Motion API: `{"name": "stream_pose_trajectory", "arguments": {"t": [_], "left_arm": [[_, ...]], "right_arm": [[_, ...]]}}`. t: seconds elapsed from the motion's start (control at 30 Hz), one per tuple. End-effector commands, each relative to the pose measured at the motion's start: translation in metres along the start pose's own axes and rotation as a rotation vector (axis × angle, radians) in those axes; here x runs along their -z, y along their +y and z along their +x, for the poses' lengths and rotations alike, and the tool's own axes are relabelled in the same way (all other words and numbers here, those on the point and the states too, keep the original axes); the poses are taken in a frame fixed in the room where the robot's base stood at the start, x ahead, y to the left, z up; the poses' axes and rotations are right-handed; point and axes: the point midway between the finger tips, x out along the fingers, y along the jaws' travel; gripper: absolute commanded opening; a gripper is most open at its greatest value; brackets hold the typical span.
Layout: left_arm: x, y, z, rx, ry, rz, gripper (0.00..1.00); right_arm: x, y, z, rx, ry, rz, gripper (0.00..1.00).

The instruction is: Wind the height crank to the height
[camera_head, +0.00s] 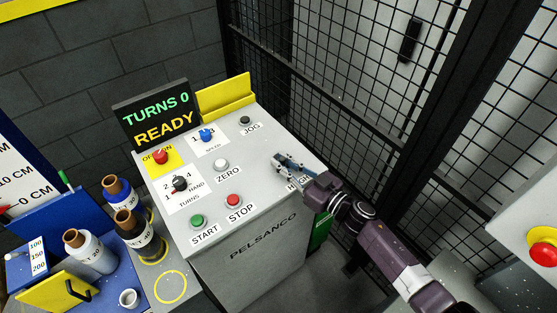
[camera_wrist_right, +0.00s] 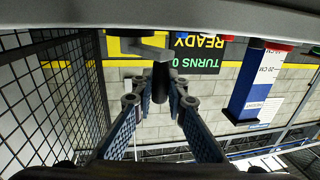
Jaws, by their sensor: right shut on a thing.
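My right gripper (camera_head: 287,163) reaches in from the lower right over the right end of the grey control panel (camera_head: 262,150). A label starting with "H" is partly covered by it. In the right wrist view the blue-padded fingers of the right gripper (camera_wrist_right: 158,98) are closed around the dark upright handle of the height crank (camera_wrist_right: 162,80). In the head view the crank is mostly hidden by the gripper. The display (camera_head: 156,117) reads "TURNS 0" and "READY". My left gripper is not in view.
The panel bears a red knob (camera_head: 161,157), a black turns knob (camera_head: 180,183), a blue speed knob (camera_head: 206,135), and zero, jog, start (camera_head: 198,220) and stop (camera_head: 233,201) buttons. Bottles (camera_head: 91,250) stand at left. A black mesh fence (camera_head: 335,60) rises close behind.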

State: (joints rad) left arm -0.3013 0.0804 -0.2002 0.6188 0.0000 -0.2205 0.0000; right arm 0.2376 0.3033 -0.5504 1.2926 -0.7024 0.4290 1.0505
Motion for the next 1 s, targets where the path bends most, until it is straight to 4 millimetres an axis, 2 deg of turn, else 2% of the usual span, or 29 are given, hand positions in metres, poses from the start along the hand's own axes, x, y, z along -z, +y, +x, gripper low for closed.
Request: {"name": "stream_pose_trajectory", "arguments": {"t": [0.03, 0.3, 0.7, 1.0], "left_arm": [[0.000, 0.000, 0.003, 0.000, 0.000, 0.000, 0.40], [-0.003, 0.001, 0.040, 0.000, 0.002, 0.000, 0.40], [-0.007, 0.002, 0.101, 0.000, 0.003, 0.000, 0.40], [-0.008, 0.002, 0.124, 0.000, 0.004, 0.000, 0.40]], "right_arm": [[-0.001, 0.007, -0.003, 0.041, -0.004, -0.011, 0.00], [-0.007, 0.018, -0.009, 0.287, -0.001, -0.008, 0.00], [-0.006, 0.029, -0.014, 0.522, 0.002, -0.004, 0.00], [-0.002, 0.032, -0.015, 0.607, 0.002, -0.002, 0.00]]}}
